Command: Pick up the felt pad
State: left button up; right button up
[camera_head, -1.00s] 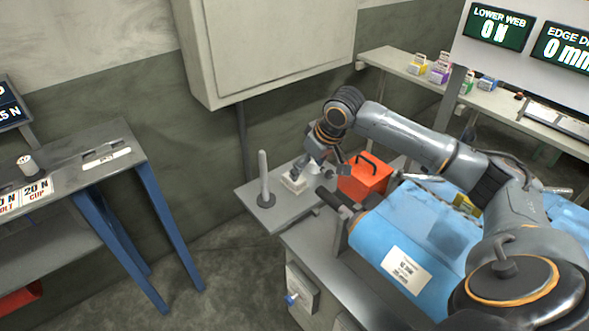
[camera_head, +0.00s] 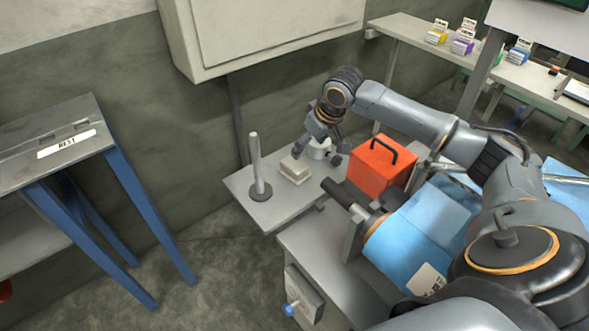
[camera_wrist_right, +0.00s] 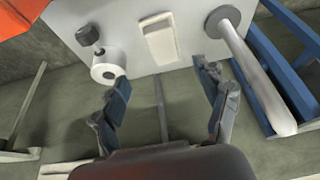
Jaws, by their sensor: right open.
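The felt pad appears to be the small pale rectangular block (camera_head: 295,168) on the grey shelf. It also shows in the right wrist view (camera_wrist_right: 160,38), in a shallow pale holder, with its long side pointing away from the gripper. My right gripper (camera_head: 316,157) is open and empty, above and just right of the pad in the head view. In the right wrist view its spread fingers (camera_wrist_right: 162,76) stand on either side, short of the pad and apart from it. My left gripper is not in view.
A grey upright post (camera_head: 256,165) stands left of the pad. A white roll (camera_wrist_right: 108,67) with a dark knob (camera_wrist_right: 88,35) lies on its other side. A red box (camera_head: 381,168) with a black handle stands to the right. The grey shelf (camera_head: 240,184) has bare room in front.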

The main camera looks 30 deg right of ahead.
send_over(295, 165)
jog(key=s, duration=0.3)
jog(key=f, duration=0.5)
jog(key=shift+w+d+f, duration=0.1)
jog(key=shift+w+d, duration=0.05)
jog(key=shift+d, duration=0.2)
jog(key=x, duration=0.6)
jog(key=shift+w+a, duration=0.1)
jog(key=shift+w, duration=0.15)
jog(key=shift+r, duration=0.25)
jog(key=c, duration=1.3)
